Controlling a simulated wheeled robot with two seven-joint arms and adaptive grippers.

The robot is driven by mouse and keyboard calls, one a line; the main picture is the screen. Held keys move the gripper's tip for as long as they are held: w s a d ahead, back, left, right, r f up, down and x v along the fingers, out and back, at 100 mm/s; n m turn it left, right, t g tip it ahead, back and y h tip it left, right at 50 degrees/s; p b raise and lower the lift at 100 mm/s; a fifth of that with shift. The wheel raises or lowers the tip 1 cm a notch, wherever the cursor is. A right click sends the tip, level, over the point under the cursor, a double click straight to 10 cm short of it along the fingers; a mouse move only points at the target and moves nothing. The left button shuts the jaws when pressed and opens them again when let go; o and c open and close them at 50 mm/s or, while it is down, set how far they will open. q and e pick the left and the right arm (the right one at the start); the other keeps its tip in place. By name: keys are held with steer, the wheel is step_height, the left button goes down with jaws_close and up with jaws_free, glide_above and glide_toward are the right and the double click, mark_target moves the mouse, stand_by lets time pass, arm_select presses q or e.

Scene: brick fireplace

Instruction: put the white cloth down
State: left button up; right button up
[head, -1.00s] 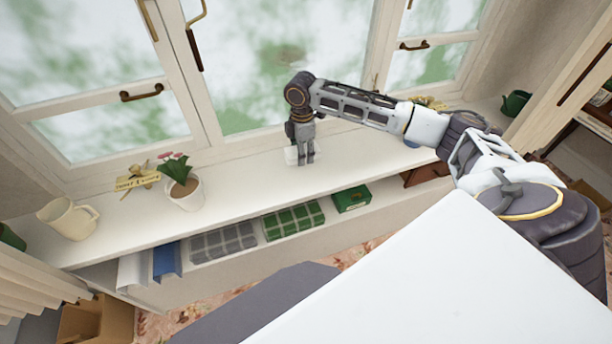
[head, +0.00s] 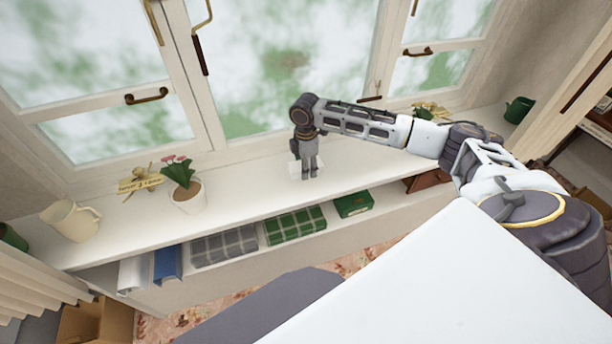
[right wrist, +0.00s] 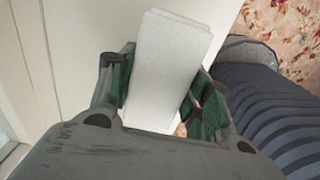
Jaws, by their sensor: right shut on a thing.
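The white cloth (right wrist: 168,60) is a folded, flat block between the two fingers of my right gripper (right wrist: 163,100) in the right wrist view. My right gripper (head: 309,174) is shut on it and points down over the white window sill (head: 245,188) in the head view. Only a small pale part of the cloth (head: 295,170) shows there beside the fingers. I cannot tell whether its lower edge touches the sill. My left gripper is in neither view.
A green mug (head: 519,110) stands at the far right. Folded plaid cloths (head: 295,225) lie on the shelf below. The sill beside the gripper is clear.

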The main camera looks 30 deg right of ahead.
mark_target(306, 182)
steer(key=shift+f, duration=0.1)
steer(key=shift+f, duration=1.35)
steer(key=shift+f+p, duration=0.45)
steer(key=shift+p, duration=0.15)
steer(key=shift+f, duration=0.5)
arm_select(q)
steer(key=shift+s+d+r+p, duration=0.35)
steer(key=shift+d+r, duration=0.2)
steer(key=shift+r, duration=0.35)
arm_select(e)
steer(key=shift+f, duration=0.4)
